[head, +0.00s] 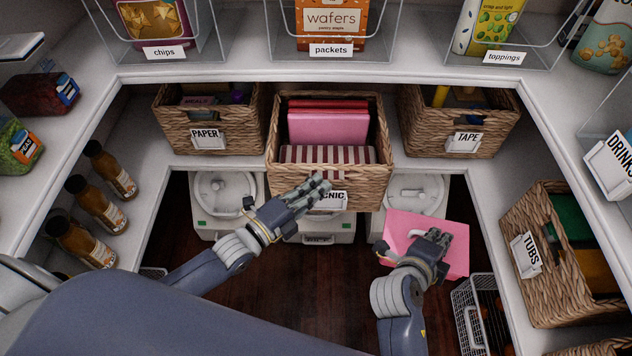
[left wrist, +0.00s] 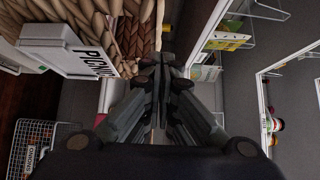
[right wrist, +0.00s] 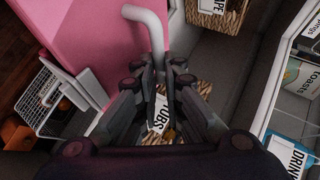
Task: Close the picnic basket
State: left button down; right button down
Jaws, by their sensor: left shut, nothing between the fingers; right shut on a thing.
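The woven picnic basket (head: 362,184) sits at the middle of the shelf, its front sticking out past the shelf edge. Its top is open, with pink items (head: 328,126) and a red-and-white striped item (head: 325,155) inside. My left gripper (head: 322,184) is shut and empty at the basket's front, covering part of the label (head: 336,201). Whether it touches is unclear. The basket also shows in the left wrist view (left wrist: 125,40). My right gripper (head: 440,238) is shut on the white handle (right wrist: 150,22) of a pink flat-sided case (head: 412,226), held below and right of the basket.
The PAPER basket (head: 178,137) and TAPE basket (head: 485,145) flank it on the shelf. The TUBS basket (head: 535,290) stands on the right shelf, with a wire basket (head: 466,318) below it. Brown bottles (head: 98,206) line the left shelf. White appliances (head: 228,190) stand below.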

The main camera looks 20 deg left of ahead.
pick_arm(q)
jog(key=shift+w+a, duration=0.2)
jog(key=shift+w, duration=0.4)
